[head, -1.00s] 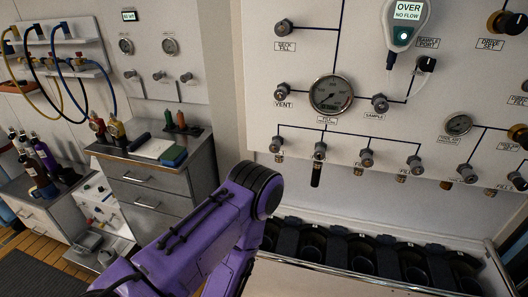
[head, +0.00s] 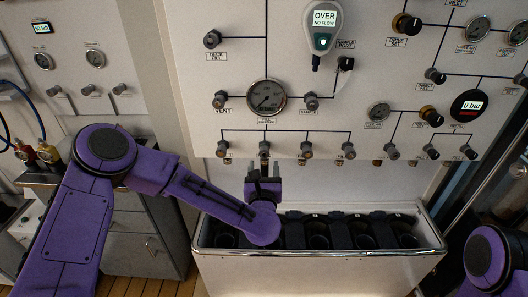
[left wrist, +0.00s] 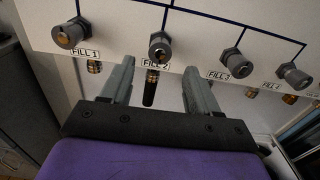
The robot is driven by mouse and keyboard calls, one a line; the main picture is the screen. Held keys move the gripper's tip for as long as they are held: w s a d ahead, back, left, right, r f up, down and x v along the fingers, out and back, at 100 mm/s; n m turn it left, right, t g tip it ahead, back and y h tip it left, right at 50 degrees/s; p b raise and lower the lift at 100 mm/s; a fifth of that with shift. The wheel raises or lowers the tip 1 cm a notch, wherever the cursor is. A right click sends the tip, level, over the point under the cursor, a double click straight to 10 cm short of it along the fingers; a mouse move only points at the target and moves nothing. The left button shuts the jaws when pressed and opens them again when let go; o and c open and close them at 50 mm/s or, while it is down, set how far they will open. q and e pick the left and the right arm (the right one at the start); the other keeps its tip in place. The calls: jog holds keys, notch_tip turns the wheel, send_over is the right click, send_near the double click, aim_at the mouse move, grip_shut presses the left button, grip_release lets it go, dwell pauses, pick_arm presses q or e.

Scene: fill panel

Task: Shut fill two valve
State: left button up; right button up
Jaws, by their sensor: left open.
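The fill two valve (left wrist: 160,47) is a grey metal knob with a brass-coloured centre, above its FILL 2 label (left wrist: 156,64) in the left wrist view. In the head view it is the second knob (head: 264,149) from the left in the panel's lower row. My left gripper (head: 264,167) is open just below and in front of it, fingers pointing up at the panel. In the left wrist view, the gripper's fingers (left wrist: 157,82) stand apart on either side below the knob, with nothing between them in contact. My right gripper is out of view.
The fill one valve (left wrist: 70,34) and fill three valve (left wrist: 233,63) flank it closely. A dark fitting (left wrist: 150,88) hangs under FILL 2. A metal-rimmed trough (head: 320,252) with dark wells lies below the panel. A round gauge (head: 266,97) is above.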

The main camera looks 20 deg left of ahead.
aim_at(264, 155)
pick_arm(q)
jog(key=p+x, duration=0.1)
jog(key=x, duration=0.4)
jog(key=shift+w+p, duration=0.15)
jog(key=shift+p, duration=0.25)
jog(key=shift+w+a, duration=0.2)
jog(key=shift+w, duration=0.3)
jog(key=shift+f, duration=0.1)
jog(key=c, duration=1)
jog(key=shift+c, duration=0.2)
